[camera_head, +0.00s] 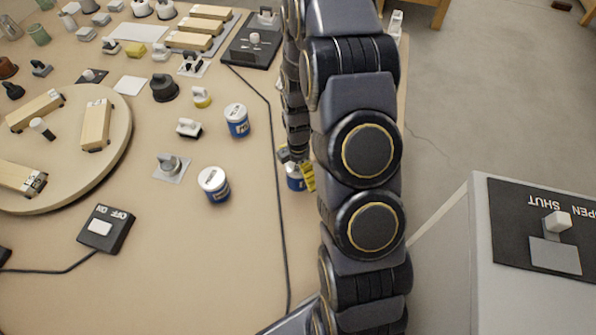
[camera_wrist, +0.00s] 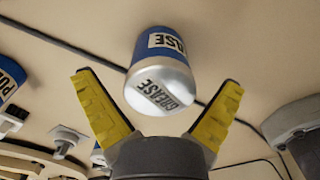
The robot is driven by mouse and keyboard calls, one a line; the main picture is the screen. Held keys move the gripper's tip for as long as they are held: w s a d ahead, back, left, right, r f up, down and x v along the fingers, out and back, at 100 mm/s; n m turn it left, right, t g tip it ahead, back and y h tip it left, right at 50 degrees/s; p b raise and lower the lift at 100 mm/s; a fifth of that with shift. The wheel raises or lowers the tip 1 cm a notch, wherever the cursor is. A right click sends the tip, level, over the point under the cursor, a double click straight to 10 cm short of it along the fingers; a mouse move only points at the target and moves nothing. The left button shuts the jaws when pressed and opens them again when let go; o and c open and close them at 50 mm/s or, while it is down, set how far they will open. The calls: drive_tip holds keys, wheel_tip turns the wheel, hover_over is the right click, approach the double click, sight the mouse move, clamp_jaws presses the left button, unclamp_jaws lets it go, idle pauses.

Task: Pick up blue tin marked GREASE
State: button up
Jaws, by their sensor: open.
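The blue tin marked GREASE (camera_wrist: 158,52) has a silver lid that also bears the word. In the wrist view it lies ahead of and between the yellow fingers of my gripper (camera_wrist: 158,80), which are spread apart with visible space on both sides. In the head view a blue tin (camera_head: 295,184) shows under my gripper (camera_head: 298,170), partly hidden by it and my arm.
Two other blue tins with white lids, a nearer one (camera_head: 214,186) and a farther one (camera_head: 237,121), stand to the left. A dark cable (camera_head: 277,200) runs along the bench (camera_head: 245,250). A grey cabinet (camera_head: 450,245) stands at right.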

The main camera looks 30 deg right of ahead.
drive_tip(key=shift+f, duration=0.7)
drive_tip(key=c, duration=1.1)
drive_tip(key=shift+c, duration=0.2)
drive_tip(key=shift+r, duration=0.15)
